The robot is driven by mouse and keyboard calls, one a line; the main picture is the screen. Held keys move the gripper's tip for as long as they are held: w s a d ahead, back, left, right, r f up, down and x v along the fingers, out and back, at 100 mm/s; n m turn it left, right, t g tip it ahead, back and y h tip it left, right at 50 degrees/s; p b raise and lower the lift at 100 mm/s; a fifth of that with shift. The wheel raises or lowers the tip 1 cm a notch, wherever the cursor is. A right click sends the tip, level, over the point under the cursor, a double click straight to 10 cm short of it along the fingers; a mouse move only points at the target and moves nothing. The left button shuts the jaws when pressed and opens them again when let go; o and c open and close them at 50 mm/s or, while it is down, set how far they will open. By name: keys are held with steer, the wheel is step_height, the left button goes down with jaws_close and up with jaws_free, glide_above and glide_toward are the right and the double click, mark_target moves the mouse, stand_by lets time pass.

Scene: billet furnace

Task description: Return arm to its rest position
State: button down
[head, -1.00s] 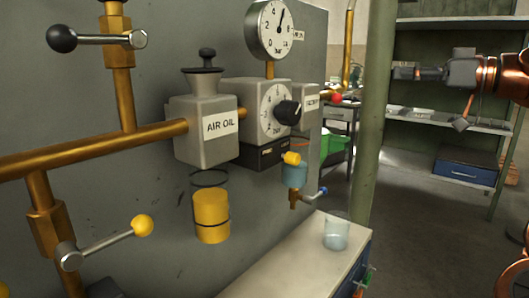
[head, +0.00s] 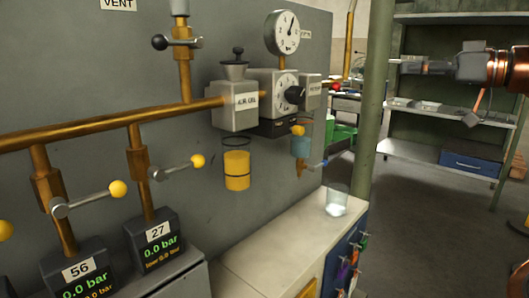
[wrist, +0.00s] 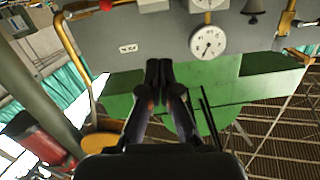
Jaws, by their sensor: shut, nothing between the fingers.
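My gripper (head: 400,67) points left at the right side of the head view, held up in the air in front of the green shelf unit. The copper-coloured links of my arm (head: 500,69) run from it to the right edge. In the wrist view, the two dark fingers of my gripper (wrist: 159,68) are together at the tips, with nothing between them. Behind them in that view are a grey panel with a round gauge (wrist: 208,42) and a green surface (wrist: 225,97).
A grey wall panel carries brass pipes (head: 100,121), valve levers and a pressure gauge (head: 282,33). Below is a pale bench top (head: 270,252) with a clear beaker (head: 337,201). A green post (head: 375,100) stands between panel and shelves. Open floor (head: 415,230) lies at the right.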

steer(key=s+a+g+h+p, duration=0.1)
steer(key=s+a+g+p, duration=0.1)
steer(key=a+p, duration=0.35)
steer(key=s+a+g+p, duration=0.2)
steer(key=s+a+g, duration=0.1)
steer(key=a, duration=0.6)
steer(key=s+a+f+m+g+h+p, duration=0.3)
steer(key=s+a+f+h+p, duration=0.15)
steer(key=s+a+f, duration=0.2)
steer(key=s+d+f+m+g+h+p, duration=0.1)
steer(key=s+d+f+m+h+p, duration=0.1)
steer(key=s, duration=0.6)
steer(key=s+d+f+m+g+h+p, duration=0.2)
steer(key=s+d+f+h+p, duration=0.1)
steer(key=s+f+p, duration=0.3)
steer(key=s+d+f+m+g+h+p, duration=0.1)
steer(key=s+d+f+h+p, duration=0.2)
steer(key=s+f, duration=0.5)
steer(key=s+d+p, duration=0.1)
steer(key=s+d, duration=0.1)
steer(key=s, duration=0.1)
steer(key=shift+f+m+g+p, duration=0.2)
steer(key=shift+m+g+p, duration=0.1)
steer(key=shift+m, duration=0.1)
steer(key=shift+a, duration=0.15)
